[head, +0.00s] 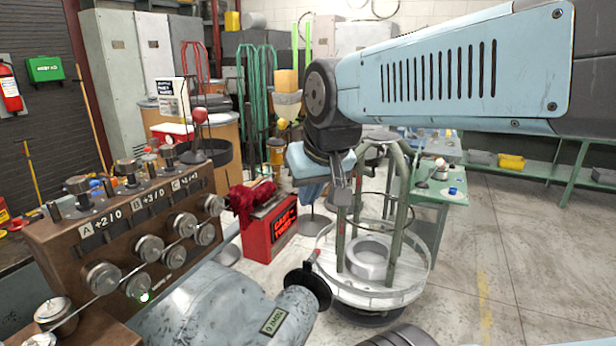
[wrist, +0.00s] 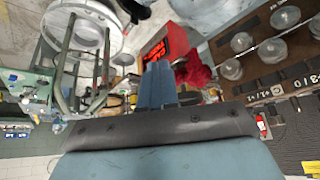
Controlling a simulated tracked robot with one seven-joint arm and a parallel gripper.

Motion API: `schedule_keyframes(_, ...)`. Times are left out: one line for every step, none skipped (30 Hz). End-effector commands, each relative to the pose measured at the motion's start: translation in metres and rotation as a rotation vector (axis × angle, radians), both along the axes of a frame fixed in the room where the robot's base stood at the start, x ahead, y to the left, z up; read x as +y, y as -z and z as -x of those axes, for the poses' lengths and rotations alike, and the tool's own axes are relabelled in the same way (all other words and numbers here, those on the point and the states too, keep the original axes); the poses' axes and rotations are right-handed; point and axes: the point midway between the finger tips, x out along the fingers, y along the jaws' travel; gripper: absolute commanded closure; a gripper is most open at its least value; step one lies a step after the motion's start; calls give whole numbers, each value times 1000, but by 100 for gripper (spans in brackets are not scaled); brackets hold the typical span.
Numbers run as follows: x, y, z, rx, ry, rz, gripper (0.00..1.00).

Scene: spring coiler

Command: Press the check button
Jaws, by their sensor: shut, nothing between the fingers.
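A brown coiler panel (head: 62,262) with silver rollers, knobs and labels A, B and C stands at the left in the head view; it also shows at the upper right in the wrist view (wrist: 222,52). A small pale-green spot (head: 144,296) shows at its lower rollers. I cannot tell which part is the check button. My gripper (head: 341,203) hangs right of the panel, pointing down, above and before a round clear-walled tray (head: 318,262). Its fingers are together and empty, and it touches no part of the panel. In the wrist view the fingers (wrist: 158,70) point toward a red box.
The red box (head: 258,240) with a red cloth (head: 250,200) stands between the panel and my gripper. A grey motor housing (head: 215,308) with a black handwheel (head: 308,288) fills the front. A green frame (head: 398,225) rises from the tray. Open floor (head: 510,270) lies at the right.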

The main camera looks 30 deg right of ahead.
Motion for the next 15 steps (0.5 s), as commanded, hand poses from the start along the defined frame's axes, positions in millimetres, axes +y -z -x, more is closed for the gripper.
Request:
schedule_keyframes(-1,-2,-13,-4,35,-10,100)
schedule_keyframes(-1,-5,-22,-13,57,-16,100)
schedule_keyframes(-4,-8,-35,-23,90,-29,100)
schedule_keyframes(-6,-10,-46,-31,117,-38,100)
schedule_keyframes(-9,-12,-57,-41,145,-49,100)
schedule_keyframes(-14,-15,-73,-54,183,-63,100)
schedule_keyframes(-18,-16,-84,-64,211,-75,100)
schedule_keyframes(-22,-17,-95,-75,238,-87,100)
schedule_keyframes(-28,-19,-110,-89,276,-103,100)
schedule_keyframes(-33,-19,-122,-98,302,-115,100)
schedule_keyframes(-39,-21,-133,-111,331,-128,100)
schedule_keyframes(-47,-21,-148,-125,369,-146,100)
schedule_keyframes(-53,-21,-159,-136,395,-159,100)
schedule_keyframes(-59,-21,-170,-147,423,-173,100)
schedule_keyframes(-69,-20,-184,-163,460,-191,100)
